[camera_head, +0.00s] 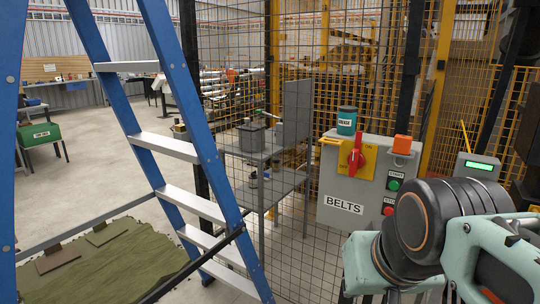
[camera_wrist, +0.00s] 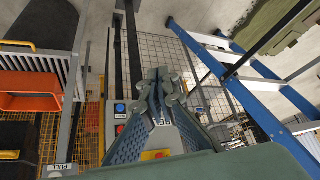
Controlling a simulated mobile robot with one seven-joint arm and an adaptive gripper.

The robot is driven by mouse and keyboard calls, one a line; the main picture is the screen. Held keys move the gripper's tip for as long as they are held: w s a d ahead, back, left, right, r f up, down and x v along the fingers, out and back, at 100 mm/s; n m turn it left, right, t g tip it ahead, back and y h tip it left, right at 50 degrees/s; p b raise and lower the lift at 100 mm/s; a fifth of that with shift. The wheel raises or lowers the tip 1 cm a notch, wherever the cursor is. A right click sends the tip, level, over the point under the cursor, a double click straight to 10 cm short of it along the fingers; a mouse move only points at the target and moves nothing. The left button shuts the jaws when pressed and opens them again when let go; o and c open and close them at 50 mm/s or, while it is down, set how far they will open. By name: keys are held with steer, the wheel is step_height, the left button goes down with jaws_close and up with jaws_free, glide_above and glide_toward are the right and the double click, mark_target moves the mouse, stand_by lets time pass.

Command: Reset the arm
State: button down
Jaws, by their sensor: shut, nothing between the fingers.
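My gripper (camera_wrist: 163,80) shows in the wrist view with both blue-grey fingers closed together and nothing between the tips. It is clear of any surface as far as I can tell. Behind the fingers is the grey BELTS control box, partly hidden by them. In the head view my arm (camera_head: 430,235) is folded at the lower right, and my gripper does not show there.
A blue ladder (camera_head: 182,80) stands at the left, before wire mesh fencing (camera_head: 235,50). A GREASE tin (camera_head: 346,120) sits on the box. A grey bench (camera_head: 262,152) stands behind the mesh. Open floor (camera_head: 95,150) lies beyond the ladder.

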steer(key=s+f+g, duration=0.1)
steer(key=s+f, duration=0.2)
steer(key=s, duration=0.1)
step_height(320, 180, up, 18)
steer(key=p, duration=1.8)
steer(key=shift+w+f, duration=0.2)
steer(key=shift+f, duration=0.05)
